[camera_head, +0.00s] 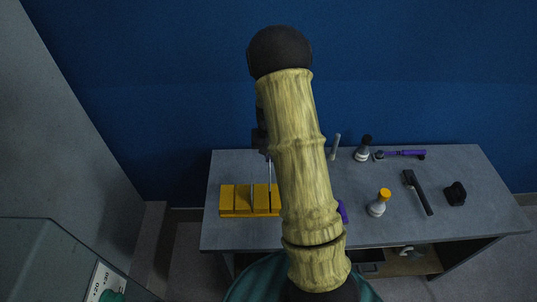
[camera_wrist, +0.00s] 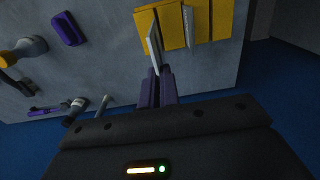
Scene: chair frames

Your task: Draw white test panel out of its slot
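A yellow slotted rack (camera_head: 236,201) stands at the table's left front; it also shows at the top of the wrist view (camera_wrist: 212,22). The white panel (camera_wrist: 154,44) stands on edge at the rack, and its far end meets a slot. How deep it sits is unclear. My gripper (camera_wrist: 160,72) has its purple fingers close together on the panel's near end. In the head view the panel is a thin pale line (camera_head: 269,178), and my arm hides the rack's right part and most of the gripper. Another pale thin piece (camera_wrist: 187,25) stands in a neighbouring slot.
On the grey table (camera_head: 452,215) to the right are a yellow-capped flask (camera_head: 378,204), a dark-capped flask (camera_head: 363,150), a white tube (camera_head: 335,147), a purple-handled tool (camera_head: 400,154), a hammer (camera_head: 418,192) and a black block (camera_head: 455,193). A blue wall stands behind.

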